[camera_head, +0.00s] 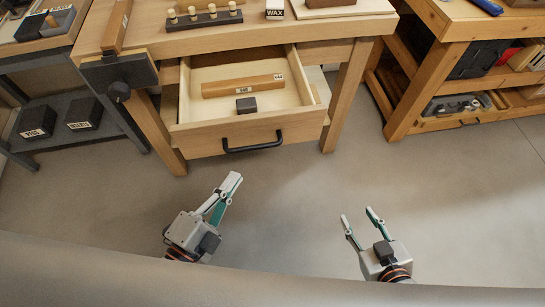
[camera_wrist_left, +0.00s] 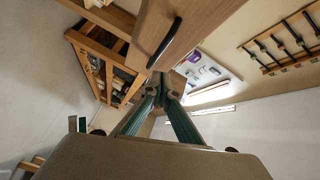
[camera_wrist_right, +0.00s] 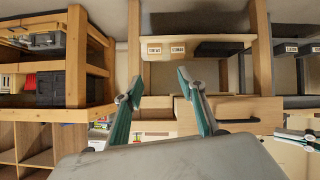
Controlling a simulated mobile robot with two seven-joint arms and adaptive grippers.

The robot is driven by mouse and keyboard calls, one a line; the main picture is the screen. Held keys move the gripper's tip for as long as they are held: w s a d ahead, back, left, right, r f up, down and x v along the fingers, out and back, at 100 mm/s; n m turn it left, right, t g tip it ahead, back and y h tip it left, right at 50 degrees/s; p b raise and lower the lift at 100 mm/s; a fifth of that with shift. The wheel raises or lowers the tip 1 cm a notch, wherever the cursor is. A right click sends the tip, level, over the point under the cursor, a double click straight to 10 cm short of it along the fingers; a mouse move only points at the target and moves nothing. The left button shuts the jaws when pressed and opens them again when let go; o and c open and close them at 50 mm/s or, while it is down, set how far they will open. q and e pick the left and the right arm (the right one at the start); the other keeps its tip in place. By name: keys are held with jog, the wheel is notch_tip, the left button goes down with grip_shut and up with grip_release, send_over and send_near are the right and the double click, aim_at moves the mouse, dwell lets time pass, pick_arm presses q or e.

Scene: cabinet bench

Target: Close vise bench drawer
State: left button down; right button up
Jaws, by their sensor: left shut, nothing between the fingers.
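The vise bench drawer (camera_head: 245,142) stands pulled out toward me, with a black bar handle (camera_head: 252,142) on its front. A wooden bar and a small dark block (camera_head: 246,105) lie inside it. The black vise (camera_head: 119,75) is on the bench's left front. My left gripper (camera_head: 232,183) is shut and empty, in front of the drawer and apart from it. The left wrist view shows the handle (camera_wrist_left: 164,43) beyond the closed fingers (camera_wrist_left: 163,88). My right gripper (camera_head: 359,214) is open and empty over the floor, right of the drawer. Its spread fingers show in the right wrist view (camera_wrist_right: 155,88).
The bench top (camera_head: 180,40) holds a peg rack (camera_head: 204,18) and a WAX box (camera_head: 275,9). A grey shelf (camera_head: 60,110) with black boxes stands left. Another wooden bench (camera_head: 440,70) stands right. The floor (camera_head: 300,185) before the drawer is clear.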

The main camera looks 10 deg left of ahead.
pick_arm(q)
jog(key=s+d+f+m+h+b, duration=0.2)
jog(key=s+d+f+m+b, duration=0.1)
jog(key=d+m, duration=0.15)
jog(key=w+d+r+m+g+p, duration=0.1)
jog(key=w+d, duration=0.3)
jog(key=w, duration=0.8)
jog(key=shift+h+p, duration=0.3)
jog(key=shift+p, duration=0.6)
pick_arm(e)
jog(key=shift+g, duration=0.4)
jog(key=s+f, duration=0.1)
jog(key=f, duration=0.1)
jog(key=s+f, duration=0.1)
jog(key=f, duration=0.1)
jog(key=shift+s+d+f, duration=0.1)
jog(key=shift+s+d, duration=0.15)
jog(key=shift+s, duration=0.1)
pick_arm(q)
jog(key=shift+d+r+m, duration=0.1)
jog(key=shift+m, duration=0.15)
